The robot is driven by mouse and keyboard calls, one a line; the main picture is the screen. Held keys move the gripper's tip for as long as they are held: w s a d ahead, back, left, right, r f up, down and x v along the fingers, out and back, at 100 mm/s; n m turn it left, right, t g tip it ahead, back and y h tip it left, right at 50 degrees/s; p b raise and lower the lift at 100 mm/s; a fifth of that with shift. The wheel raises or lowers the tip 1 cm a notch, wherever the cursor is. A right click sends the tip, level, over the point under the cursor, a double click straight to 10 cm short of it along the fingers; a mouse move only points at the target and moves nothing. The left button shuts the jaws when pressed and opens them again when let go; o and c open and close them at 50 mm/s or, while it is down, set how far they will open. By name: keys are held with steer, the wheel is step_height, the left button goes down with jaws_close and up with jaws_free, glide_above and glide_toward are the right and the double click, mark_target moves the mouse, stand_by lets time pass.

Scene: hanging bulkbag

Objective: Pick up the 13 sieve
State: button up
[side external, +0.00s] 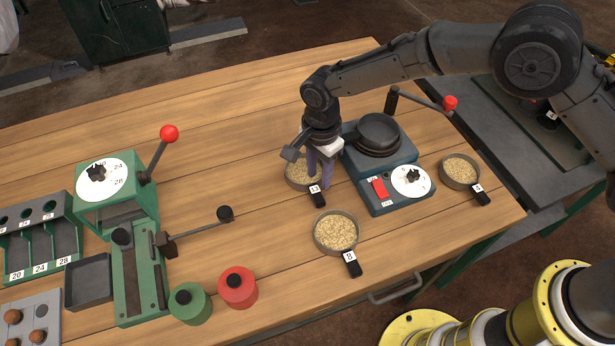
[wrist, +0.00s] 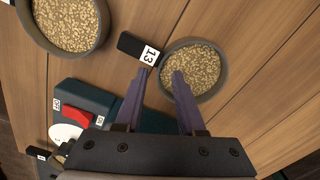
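The 13 sieve (wrist: 208,47) is a round dark pan of pale grain with a short black handle bearing a white "13" label (wrist: 149,55) in the wrist view. In the side external view the sieve (side external: 297,173) stands on the wooden table, left of the blue-grey machine, partly hidden by my gripper (side external: 320,174). My gripper also shows in the wrist view (wrist: 161,73), its two purple fingers apart. One fingertip is beside the handle and the other over the bowl's edge, with the rim between them in the picture. Contact cannot be told.
A second grain-filled sieve (side external: 336,231) stands in front, and a third (side external: 460,171) to the right. The blue-grey machine (side external: 386,165) with a red switch is close beside my gripper. A green press (side external: 125,205) and red and green weights (side external: 237,287) are left. Table between is clear.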

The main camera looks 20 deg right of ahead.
steer(key=shift+f, duration=0.45)
jaws_close()
stand_by(1.1)
